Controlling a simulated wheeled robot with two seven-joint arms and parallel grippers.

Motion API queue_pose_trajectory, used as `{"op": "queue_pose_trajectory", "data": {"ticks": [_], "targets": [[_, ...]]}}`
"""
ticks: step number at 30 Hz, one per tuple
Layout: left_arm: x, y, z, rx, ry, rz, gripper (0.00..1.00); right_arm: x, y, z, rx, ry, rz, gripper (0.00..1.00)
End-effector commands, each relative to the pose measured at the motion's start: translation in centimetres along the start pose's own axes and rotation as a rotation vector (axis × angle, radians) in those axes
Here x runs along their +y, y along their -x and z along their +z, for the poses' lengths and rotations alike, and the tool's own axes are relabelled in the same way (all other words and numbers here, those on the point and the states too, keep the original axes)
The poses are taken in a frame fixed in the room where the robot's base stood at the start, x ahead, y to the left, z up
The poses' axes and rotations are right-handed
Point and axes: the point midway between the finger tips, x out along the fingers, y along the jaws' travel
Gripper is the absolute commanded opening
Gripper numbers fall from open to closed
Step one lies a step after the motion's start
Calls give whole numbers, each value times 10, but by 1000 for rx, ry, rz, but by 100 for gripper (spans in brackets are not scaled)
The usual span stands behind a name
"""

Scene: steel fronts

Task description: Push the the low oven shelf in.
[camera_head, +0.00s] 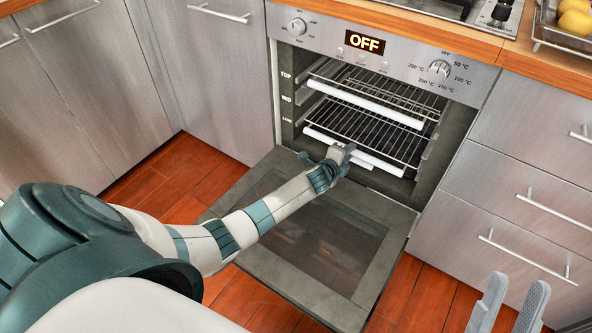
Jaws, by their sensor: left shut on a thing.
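The low oven shelf (385,164) is a wire rack with a white front bar, inside the open oven beside the LOW mark. Its front bar sits near the oven mouth. My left gripper (344,153) reaches over the open door and is shut on the front bar near its middle. The gripper and wrist hide part of the bar, and the fingertips are small in view. My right gripper (519,281) is at the lower right, its two grey fingers apart and empty, away from the oven.
Another rack with a white front bar (365,103) sits above. The oven door (335,308) lies folded down below my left arm. Steel drawers (530,195) with bar handles stand right, cabinets left. Red wooden floor shows on both sides of the door. The oven display reads OFF.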

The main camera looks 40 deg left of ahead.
Motion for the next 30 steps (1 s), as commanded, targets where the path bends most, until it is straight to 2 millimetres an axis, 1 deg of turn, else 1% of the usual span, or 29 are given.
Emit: {"op": "queue_pose_trajectory", "data": {"ticks": [13,30], "targets": [[1,-1,1,-1,-1,2,8,0,0,0,0,0,0,31],[-2,-12,0,-1,-1,2,8,0,4,4,0,0,0,31]]}}
